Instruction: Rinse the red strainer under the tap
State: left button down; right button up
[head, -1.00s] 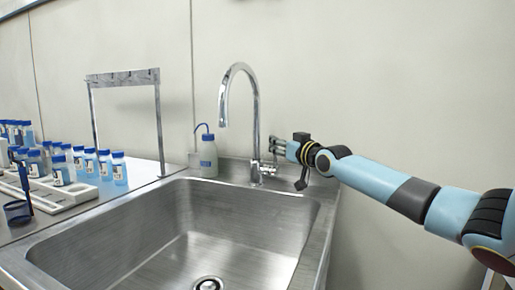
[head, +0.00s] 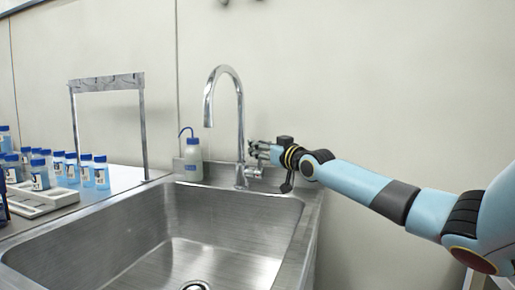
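The tap (head: 240,120) is a tall chrome gooseneck at the back rim of the steel sink (head: 290,232). Its spout points down over the basin, and no water shows below it. The tap's small lever (head: 255,171) sticks out to the right at its base. My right gripper (head: 256,152) is just right of the tap's column, at or just above the lever; I cannot tell whether it touches. Its fingers are too small to tell open or shut. No red strainer is seen in the view. My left gripper is out of view.
A wash bottle (head: 193,160) stands left of the tap. A metal rack frame (head: 107,83) rises from the left counter. Several blue-capped bottles (head: 101,176) and a white tray (head: 45,201) are there. The basin is empty around its drain (head: 196,286).

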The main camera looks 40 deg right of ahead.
notch_tip(320, 180, up, 10)
dwell(0.5)
jog(key=shift+f, duration=0.1)
